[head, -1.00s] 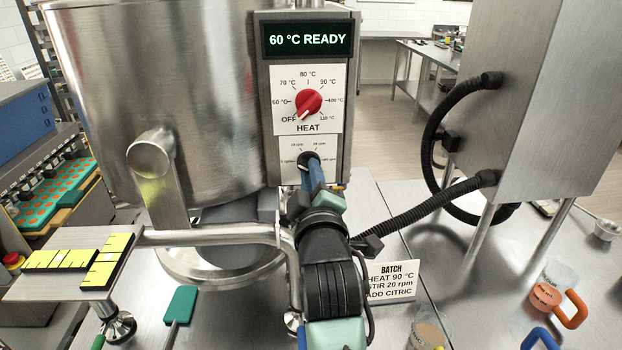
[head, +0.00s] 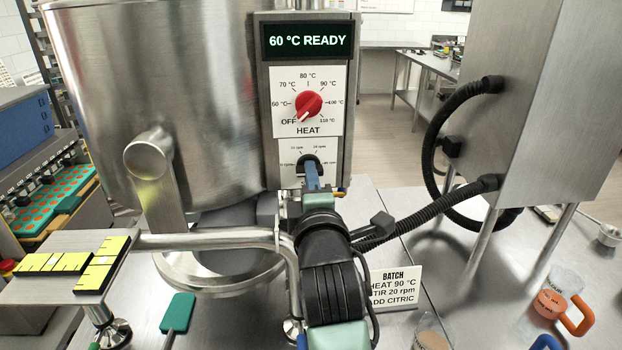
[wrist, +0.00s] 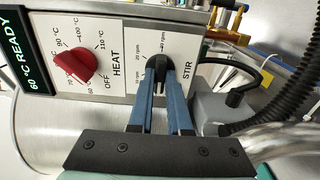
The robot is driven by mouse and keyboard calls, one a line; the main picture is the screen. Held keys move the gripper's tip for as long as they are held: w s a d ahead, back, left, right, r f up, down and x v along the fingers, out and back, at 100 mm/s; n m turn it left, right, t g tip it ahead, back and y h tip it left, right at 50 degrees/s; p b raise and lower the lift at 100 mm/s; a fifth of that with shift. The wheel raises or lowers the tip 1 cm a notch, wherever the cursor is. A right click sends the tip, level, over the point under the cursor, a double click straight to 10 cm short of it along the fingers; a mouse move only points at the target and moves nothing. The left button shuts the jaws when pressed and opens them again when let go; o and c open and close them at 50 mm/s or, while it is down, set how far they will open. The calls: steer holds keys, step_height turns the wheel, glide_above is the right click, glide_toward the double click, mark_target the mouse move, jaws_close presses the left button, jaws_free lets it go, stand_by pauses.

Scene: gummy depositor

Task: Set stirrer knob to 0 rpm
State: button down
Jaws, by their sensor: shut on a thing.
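The stirrer knob (head: 309,159) is black and sits on the white STIR plate below the red heat knob. It also shows in the wrist view (wrist: 157,66). My gripper (head: 312,175) reaches up to it from below, and its two blue fingers (wrist: 159,88) are shut on the knob. The rpm marks (head: 319,148) form an arc around the knob. The fingers hide part of the knob and plate, and I cannot tell which mark the knob points to.
The red heat knob (head: 309,104) is just above, under a display reading 60 °C READY (head: 307,41). The steel kettle (head: 160,90) stands at left. A bent steel pipe (head: 210,239) crosses beside my arm. A black hose (head: 425,218) and batch card (head: 394,288) are at right.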

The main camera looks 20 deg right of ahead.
stand_by(0.3)
steer(key=c, duration=0.9)
jaws_free()
steer(key=shift+o, duration=0.2)
steer(key=b+v, duration=0.2)
steer(key=v, duration=1.1)
steer(key=shift+b, duration=0.4)
steer(key=s+a+r+m+t+y+p, duration=0.1)
steer(key=a+r+m, duration=0.4)
steer(key=r, duration=0.5)
steer(key=s+a+r+m+t+y+p, duration=0.1)
steer(key=s+a+r+m+t, duration=0.3)
steer(key=r, duration=0.6)
steer(key=s+a+r+m+t+y+p, duration=0.1)
steer(key=s+a+r+m+t+y, duration=0.2)
steer(key=r, duration=0.7)
steer(key=a+m+t, duration=0.2)
steer(key=a, duration=0.1)
steer(key=shift+s+r+m, duration=0.2)
steer(key=shift+r+m, duration=0.1)
steer(key=shift+m, duration=0.1)
